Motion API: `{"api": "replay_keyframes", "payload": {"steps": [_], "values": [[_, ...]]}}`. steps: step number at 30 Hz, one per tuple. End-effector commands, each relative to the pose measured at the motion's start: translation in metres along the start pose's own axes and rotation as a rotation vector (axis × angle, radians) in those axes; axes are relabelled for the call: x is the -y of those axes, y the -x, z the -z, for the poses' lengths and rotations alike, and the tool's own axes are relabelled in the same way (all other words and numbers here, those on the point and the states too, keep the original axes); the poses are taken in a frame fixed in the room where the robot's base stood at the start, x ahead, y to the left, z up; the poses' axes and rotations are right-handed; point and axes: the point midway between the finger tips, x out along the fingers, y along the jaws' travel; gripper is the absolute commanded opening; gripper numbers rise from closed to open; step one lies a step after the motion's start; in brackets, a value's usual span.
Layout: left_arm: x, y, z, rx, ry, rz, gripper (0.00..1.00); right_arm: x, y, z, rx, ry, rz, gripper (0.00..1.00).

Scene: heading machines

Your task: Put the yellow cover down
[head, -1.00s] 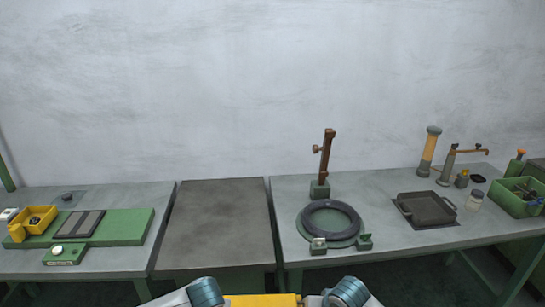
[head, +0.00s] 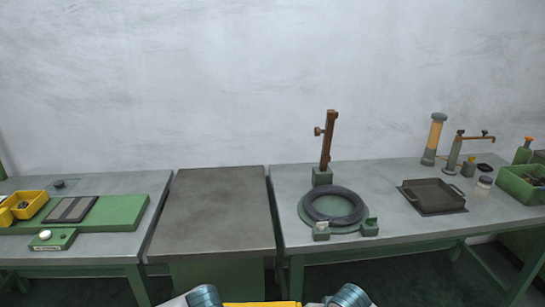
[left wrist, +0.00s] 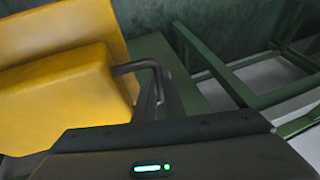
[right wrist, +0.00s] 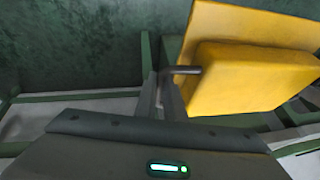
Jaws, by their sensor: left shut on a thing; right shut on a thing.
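The yellow cover (head: 262,304) shows only as a strip at the bottom edge of the head view, between my two arms. In the left wrist view the cover (left wrist: 60,85) fills the left side, and my left gripper (left wrist: 155,85) is shut on its dark bent handle. In the right wrist view the cover (right wrist: 245,75) is at the upper right, and my right gripper (right wrist: 168,78) is shut on the handle at that side. The cover is held up in front of my body, apart from the tables. Both grippers are out of the head view.
A bare grey-brown tabletop (head: 213,215) stands ahead in the middle. The left table (head: 100,243) carries a green board (head: 118,213) and a yellow bin (head: 30,198). The right table (head: 400,232) carries a black ring (head: 333,191), a stand (head: 326,150), a dark tray (head: 433,193) and a green crate (head: 522,181).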

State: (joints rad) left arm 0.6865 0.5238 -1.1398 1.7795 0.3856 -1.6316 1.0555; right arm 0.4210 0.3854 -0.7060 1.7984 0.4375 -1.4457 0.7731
Motion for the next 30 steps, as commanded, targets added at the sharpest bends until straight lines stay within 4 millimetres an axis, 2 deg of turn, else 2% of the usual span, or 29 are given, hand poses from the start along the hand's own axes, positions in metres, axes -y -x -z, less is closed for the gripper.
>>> {"api": "replay_keyframes", "payload": {"steps": [17, 30], "values": [[0.002, 0.008, 0.001, -0.002, 0.001, 0.000, 0.00, 0.002, 0.008, 0.002, -0.004, 0.000, 0.002, 0.00], [0.010, 0.046, -0.001, -0.002, 0.001, -0.001, 0.00, 0.009, 0.047, 0.000, -0.003, 0.001, 0.003, 0.00]]}}
